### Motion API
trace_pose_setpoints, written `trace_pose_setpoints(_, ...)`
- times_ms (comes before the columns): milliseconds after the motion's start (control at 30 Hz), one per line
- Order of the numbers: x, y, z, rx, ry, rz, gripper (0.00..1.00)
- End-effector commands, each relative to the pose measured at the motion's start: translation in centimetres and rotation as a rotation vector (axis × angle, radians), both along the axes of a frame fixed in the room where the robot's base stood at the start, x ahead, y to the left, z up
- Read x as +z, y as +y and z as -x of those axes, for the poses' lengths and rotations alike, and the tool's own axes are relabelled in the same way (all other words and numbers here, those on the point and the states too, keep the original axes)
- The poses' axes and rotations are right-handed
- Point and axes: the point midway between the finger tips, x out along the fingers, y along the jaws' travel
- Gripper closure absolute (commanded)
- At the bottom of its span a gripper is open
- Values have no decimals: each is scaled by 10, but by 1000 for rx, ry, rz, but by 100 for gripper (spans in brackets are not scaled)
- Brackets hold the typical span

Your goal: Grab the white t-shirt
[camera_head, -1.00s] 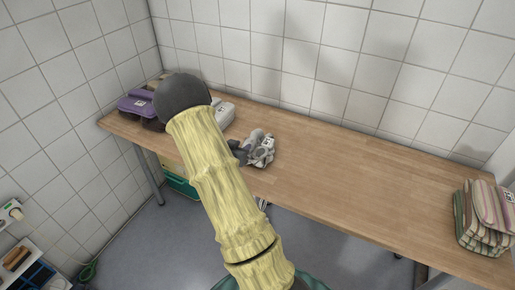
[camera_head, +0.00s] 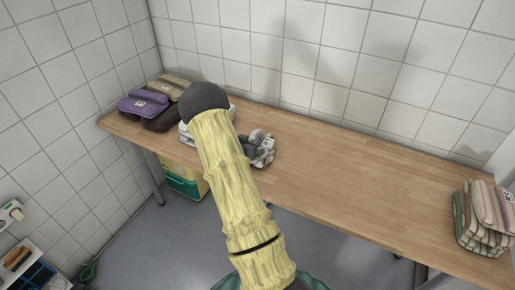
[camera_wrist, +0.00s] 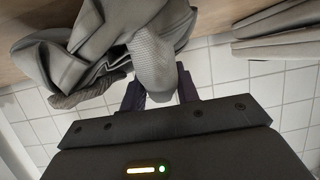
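A white folded cloth (camera_head: 186,137), possibly the white t-shirt, lies on the wooden table, mostly hidden behind my arm in the head view. A crumpled grey-and-white cloth (camera_head: 262,150) lies just right of my arm. In the wrist view, loose grey fabric (camera_wrist: 62,60) with a ribbed part fills the upper left and middle. My gripper (camera_wrist: 160,92) has its two dark fingers apart, with a fold of this fabric between and in front of them. I cannot tell whether the fingers touch it. The head view hides my gripper behind the arm.
A purple folded cloth (camera_head: 143,107) and a beige one (camera_head: 172,86) lie at the table's left end. Striped folded cloths (camera_head: 484,218) are stacked at the right end. The wooden table (camera_head: 350,185) is bare between. The tiled wall (camera_head: 350,60) stands close behind.

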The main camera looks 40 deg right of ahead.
Motion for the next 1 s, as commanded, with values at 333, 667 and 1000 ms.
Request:
trace_pose_setpoints(333, 0, -1, 0, 0, 0, 0, 69)
trace_pose_setpoints(667, 0, 0, 0, 0, -1, 0, 99)
trace_pose_setpoints(1000, 5, -1, -1, 0, -3, 1, 100)
